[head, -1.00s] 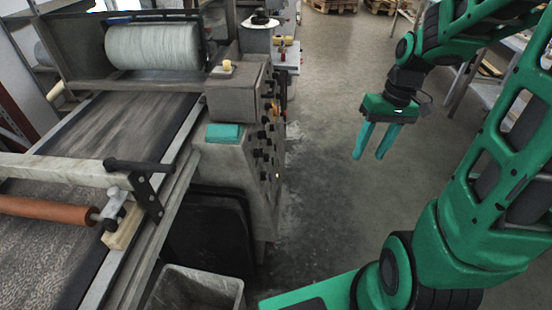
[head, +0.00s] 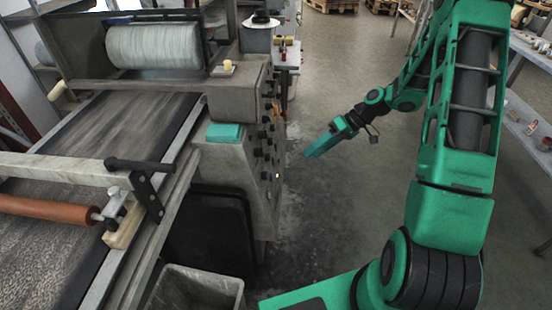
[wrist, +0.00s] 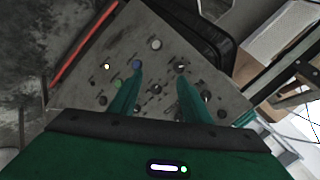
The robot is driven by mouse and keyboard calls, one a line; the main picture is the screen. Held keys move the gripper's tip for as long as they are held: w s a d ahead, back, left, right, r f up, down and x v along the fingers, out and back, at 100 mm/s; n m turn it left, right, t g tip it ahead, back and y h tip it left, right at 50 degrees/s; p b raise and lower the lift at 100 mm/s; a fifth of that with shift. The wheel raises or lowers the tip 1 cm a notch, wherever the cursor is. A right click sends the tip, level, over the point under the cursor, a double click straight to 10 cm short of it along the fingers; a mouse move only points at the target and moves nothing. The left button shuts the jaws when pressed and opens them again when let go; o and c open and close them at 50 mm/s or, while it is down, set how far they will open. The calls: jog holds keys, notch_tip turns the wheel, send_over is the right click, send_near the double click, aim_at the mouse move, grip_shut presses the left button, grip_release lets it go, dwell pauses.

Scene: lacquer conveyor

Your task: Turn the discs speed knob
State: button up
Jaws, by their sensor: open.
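The control panel (head: 268,155) is on the side of the grey machine, seen edge-on in the head view. In the wrist view, the panel (wrist: 150,70) faces the camera, with several dark knobs, a blue button (wrist: 136,65) and a white button (wrist: 156,44). I cannot tell which knob is the discs speed knob. My gripper (head: 308,153) is to the right of the panel and points at it, apart from it. In the wrist view, my gripper (wrist: 158,75) has its two green fingers spread with nothing held; the fingers cover part of the panel.
The conveyor belt (head: 120,130) and an orange-brown roller (head: 45,208) lie left of the panel. A grey bin (head: 195,290) stands on the floor below. The floor (head: 340,200) between panel and arm is clear. A shelf with objects (head: 525,130) is at the right.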

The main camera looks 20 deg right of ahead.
aim_at(270, 158)
jog(key=shift+w+a+f+t+y, duration=1.05)
jog(key=shift+w+f+t+y, duration=0.95)
jog(key=shift+w+f+y, duration=1)
jog(key=shift+n+h, duration=0.3)
jog(key=x, duration=1.1)
jog(key=shift+w+d+f, duration=0.1)
jog(key=shift+d+f, duration=0.05)
jog(key=shift+f, duration=0.15)
jog(key=shift+c, duration=0.6)
jog(key=c, duration=0.9)
jog(key=shift+d, duration=0.35)
jog(key=shift+a, duration=0.25)
